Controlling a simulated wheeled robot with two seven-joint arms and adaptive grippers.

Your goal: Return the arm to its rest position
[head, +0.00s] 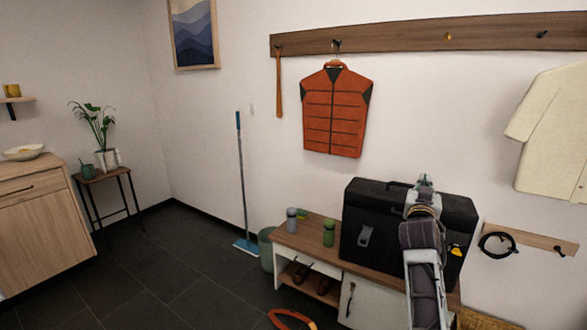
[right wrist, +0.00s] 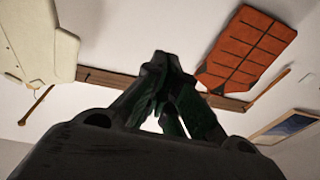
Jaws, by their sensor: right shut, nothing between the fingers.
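My right arm rises from the bottom of the head view, in front of the black case (head: 365,222). My right gripper (head: 425,183) is at its top end, near the upper edge of the case in the picture. In the right wrist view my right gripper (right wrist: 165,62) points up with its fingertips together and nothing between them. Behind the fingers are the wall, the wooden rail (right wrist: 115,83), the orange vest (right wrist: 246,50) and the cream garment (right wrist: 38,42). My left gripper is in neither view.
An orange ring-like item (head: 290,319) lies on the floor in front. A blue mop (head: 242,180) leans on the wall. Floor to the left is clear.

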